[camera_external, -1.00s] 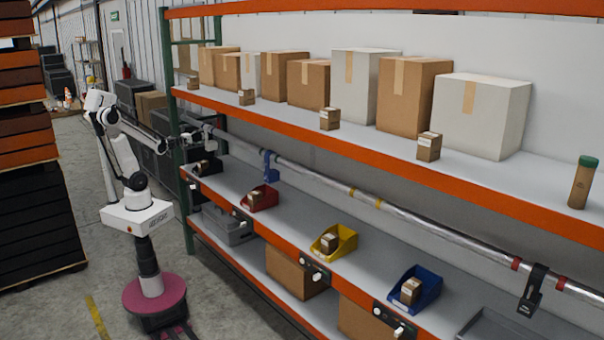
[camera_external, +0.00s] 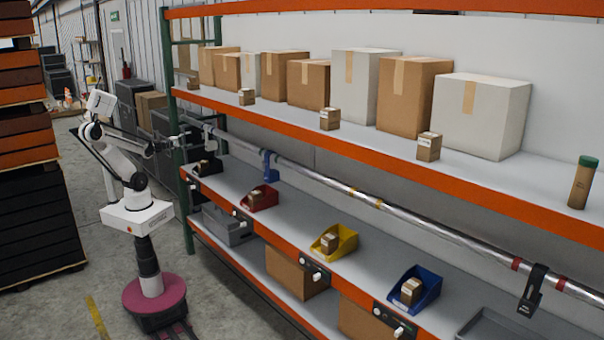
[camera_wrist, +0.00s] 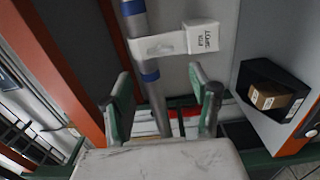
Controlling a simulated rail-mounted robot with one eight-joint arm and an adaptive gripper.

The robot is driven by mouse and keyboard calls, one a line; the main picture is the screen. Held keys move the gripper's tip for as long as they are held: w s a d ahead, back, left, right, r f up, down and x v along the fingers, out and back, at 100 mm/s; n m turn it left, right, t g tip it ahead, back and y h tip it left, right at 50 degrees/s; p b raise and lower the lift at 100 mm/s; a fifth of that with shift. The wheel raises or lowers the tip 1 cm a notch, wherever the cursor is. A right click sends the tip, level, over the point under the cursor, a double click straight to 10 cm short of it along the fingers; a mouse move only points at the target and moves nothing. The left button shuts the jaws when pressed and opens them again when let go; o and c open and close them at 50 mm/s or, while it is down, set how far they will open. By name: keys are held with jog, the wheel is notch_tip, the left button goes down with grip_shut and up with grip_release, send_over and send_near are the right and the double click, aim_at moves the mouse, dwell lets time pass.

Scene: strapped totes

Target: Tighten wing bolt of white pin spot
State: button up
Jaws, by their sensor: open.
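The white pin spot (camera_wrist: 201,37) hangs by a pale clamp strap (camera_wrist: 160,45) beside a metal pipe with blue bands (camera_wrist: 135,22) in the wrist view. Its side has printed black lettering, partly readable as "SPOT". A wing bolt is not clearly distinguishable. My gripper (camera_wrist: 160,72) is open and empty, with its green-grey fingers spread below the pin spot and strap, apart from them. In the external view my gripper (camera_external: 180,138) is near the shelf's left end post, by the left end of the pipe (camera_external: 315,180); its fingers are too small to make out.
A black bin (camera_wrist: 268,90) with a small box is on the shelf to the right. The green post (camera_external: 176,150) and orange upper beam (camera_external: 330,140) are close to my arm. A blue clamp (camera_external: 268,163) and a black clamp (camera_external: 532,288) hang farther along the pipe.

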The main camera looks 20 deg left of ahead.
jog(key=shift+v, duration=1)
jog(key=shift+f, duration=0.1)
jog(key=s+a+f+m+g+y+b, duration=0.2)
jog(key=f+m+g, duration=0.2)
jog(key=f+m, duration=0.25)
jog(key=s+a+f+m+g+y+b, duration=0.25)
jog(key=f+m+g, duration=0.2)
jog(key=f, duration=0.35)
jog(key=s+a+f+m+y, duration=0.1)
jog(key=s+a+f+y, duration=0.1)
jog(key=a, duration=0.4)
jog(key=shift+s+f+m+g+y, duration=0.25)
jog(key=shift+f+m+g+y, duration=0.15)
jog(key=shift+f+y, duration=0.2)
